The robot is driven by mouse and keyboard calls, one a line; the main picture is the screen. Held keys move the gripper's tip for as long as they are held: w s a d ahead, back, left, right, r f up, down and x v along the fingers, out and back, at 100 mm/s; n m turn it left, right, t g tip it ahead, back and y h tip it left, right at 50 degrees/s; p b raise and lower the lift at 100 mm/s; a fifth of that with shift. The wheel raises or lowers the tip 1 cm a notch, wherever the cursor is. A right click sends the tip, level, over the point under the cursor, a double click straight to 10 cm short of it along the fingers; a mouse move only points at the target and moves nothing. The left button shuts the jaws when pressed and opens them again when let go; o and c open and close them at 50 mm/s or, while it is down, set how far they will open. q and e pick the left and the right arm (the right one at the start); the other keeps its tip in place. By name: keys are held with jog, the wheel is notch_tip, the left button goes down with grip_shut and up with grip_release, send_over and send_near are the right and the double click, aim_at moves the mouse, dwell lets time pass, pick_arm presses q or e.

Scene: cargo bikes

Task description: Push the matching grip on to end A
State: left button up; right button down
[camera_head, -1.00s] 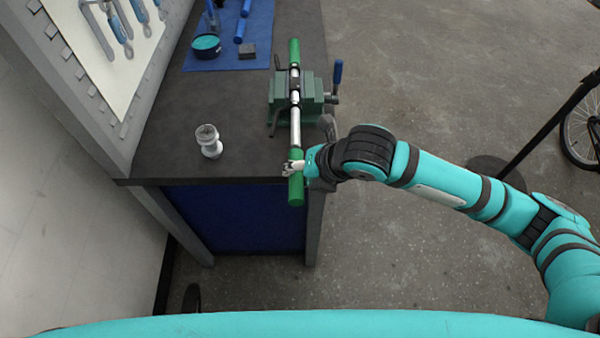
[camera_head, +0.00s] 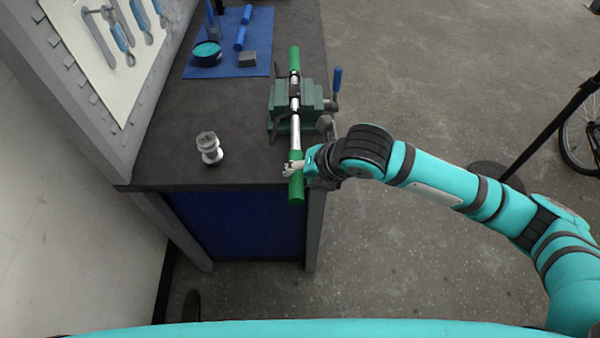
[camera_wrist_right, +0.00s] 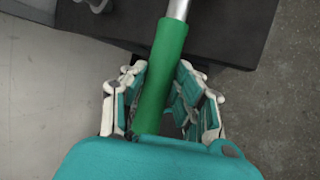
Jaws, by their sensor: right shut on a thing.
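The silver handlebar (camera_head: 296,135) is clamped in the green vise (camera_head: 310,99) near the bench's right edge. A green grip (camera_head: 294,58) sits on its far end. My right gripper (camera_head: 294,169) is shut on a second green grip (camera_head: 296,188) at the near end. In the right wrist view this grip (camera_wrist_right: 162,76) lies between the gripper's fingers (camera_wrist_right: 160,100), and the silver bar (camera_wrist_right: 178,9) runs into or meets its far end. How deep the bar goes inside the grip is hidden. No end letter is readable. My left gripper is not in view.
A blue mat (camera_head: 228,66) at the back holds two blue grips (camera_head: 240,37), a teal-topped tin (camera_head: 206,52) and a grey block (camera_head: 248,59). A clear and white jar (camera_head: 209,148) stands left of the bar. A tool board (camera_head: 110,50) borders the left.

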aim_at(298, 130)
jog(key=shift+w, duration=0.35)
jog(key=shift+w, duration=0.1)
jog(key=shift+w, duration=2.25)
jog(key=shift+w, duration=0.4)
jog(key=shift+w, duration=2.6)
jog(key=shift+w+d+r, duration=0.1)
jog(key=shift+w, duration=0.35)
jog(key=c, duration=0.9)
grip_release()
